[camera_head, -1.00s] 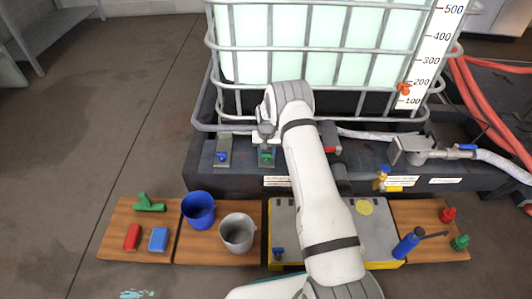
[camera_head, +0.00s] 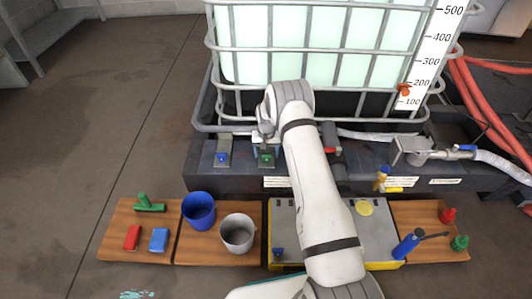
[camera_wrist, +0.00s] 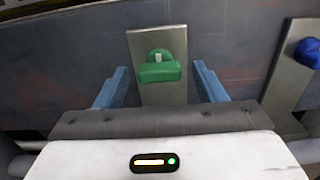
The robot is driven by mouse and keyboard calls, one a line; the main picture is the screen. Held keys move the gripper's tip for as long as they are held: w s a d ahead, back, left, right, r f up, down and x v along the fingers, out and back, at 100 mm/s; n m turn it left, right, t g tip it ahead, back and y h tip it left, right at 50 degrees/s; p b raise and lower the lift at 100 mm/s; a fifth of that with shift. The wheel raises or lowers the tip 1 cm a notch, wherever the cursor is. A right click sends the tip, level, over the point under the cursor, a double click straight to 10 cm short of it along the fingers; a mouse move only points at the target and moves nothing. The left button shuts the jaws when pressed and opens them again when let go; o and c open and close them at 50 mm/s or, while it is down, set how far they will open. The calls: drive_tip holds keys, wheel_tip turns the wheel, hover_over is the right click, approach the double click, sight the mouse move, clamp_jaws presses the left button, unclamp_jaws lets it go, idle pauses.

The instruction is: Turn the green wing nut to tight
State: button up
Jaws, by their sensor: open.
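The green wing nut (camera_wrist: 158,67) sits on a grey metal plate (camera_wrist: 146,39) in the wrist view, its wing lying roughly crosswise, with a pale mark on its hub. It also shows in the head view (camera_head: 266,156), small and partly crowded by my arm. My gripper (camera_wrist: 159,78) is open, with one blue-grey finger on each side of the nut. A gap shows between each finger and the nut, so I see no contact. How tight the nut is cannot be told.
A blue wing nut (camera_wrist: 309,52) on its own plate is to the right in the wrist view; it shows left of the green one in the head view (camera_head: 221,158). The wooden boards in front hold a blue bucket (camera_head: 198,209), a grey bucket (camera_head: 238,234) and several tools.

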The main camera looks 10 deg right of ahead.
sight(266, 154)
wheel_tip(266, 154, up, 7)
drive_tip(key=shift+r+p, duration=0.2)
drive_tip(key=shift+p, duration=1)
drive_tip(key=shift+r, duration=0.15)
